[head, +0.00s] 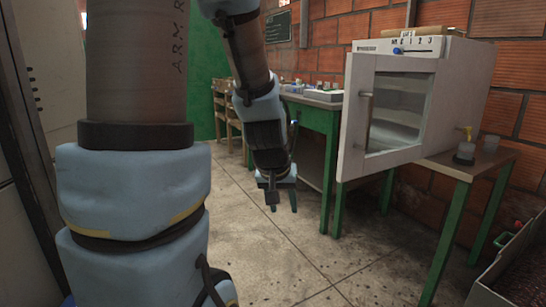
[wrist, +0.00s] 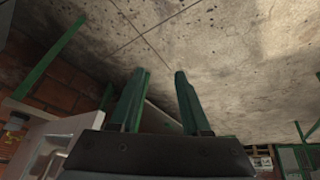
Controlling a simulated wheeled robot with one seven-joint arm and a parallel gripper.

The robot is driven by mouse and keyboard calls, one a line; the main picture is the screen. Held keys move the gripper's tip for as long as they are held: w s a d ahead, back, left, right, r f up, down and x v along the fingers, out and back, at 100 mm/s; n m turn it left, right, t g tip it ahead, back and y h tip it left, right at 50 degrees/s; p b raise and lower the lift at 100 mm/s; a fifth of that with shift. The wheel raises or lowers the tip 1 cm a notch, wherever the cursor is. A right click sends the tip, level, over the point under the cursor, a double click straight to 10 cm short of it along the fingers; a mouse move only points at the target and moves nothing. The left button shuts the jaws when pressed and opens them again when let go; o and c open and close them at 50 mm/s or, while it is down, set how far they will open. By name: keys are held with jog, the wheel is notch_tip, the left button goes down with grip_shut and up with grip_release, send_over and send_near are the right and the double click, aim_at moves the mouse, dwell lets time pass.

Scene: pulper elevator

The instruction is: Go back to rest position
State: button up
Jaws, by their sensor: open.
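My gripper (head: 272,190) hangs at the end of my arm near the middle of the head view, above the floor and to the left of the white cabinet. In the wrist view my gripper (wrist: 158,80) shows two dark green fingers spread apart with nothing between them. Speckled concrete floor (wrist: 220,50) lies beyond the fingertips. The gripper touches nothing that I can see.
The white cabinet (head: 350,150) has a window in its front and stands on a wooden table (head: 470,165) with green legs. A green bench (head: 312,115) holds small items. A trough (head: 520,270) is at the lower right. Floor (head: 270,255) ahead is clear.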

jog(key=s+a+f+n+g+y, duration=0.1)
jog(key=s+a+g+y, duration=0.15)
jog(key=s+a, duration=0.6)
notch_tip(320, 180, up, 21)
jog(key=w+p, duration=0.2)
jog(key=p, duration=1.9)
jog(key=shift+w+a+h, duration=0.15)
jog(key=shift+a+h, duration=0.1)
jog(key=shift+h, duration=0.2)
jog(key=shift+g, duration=0.25)
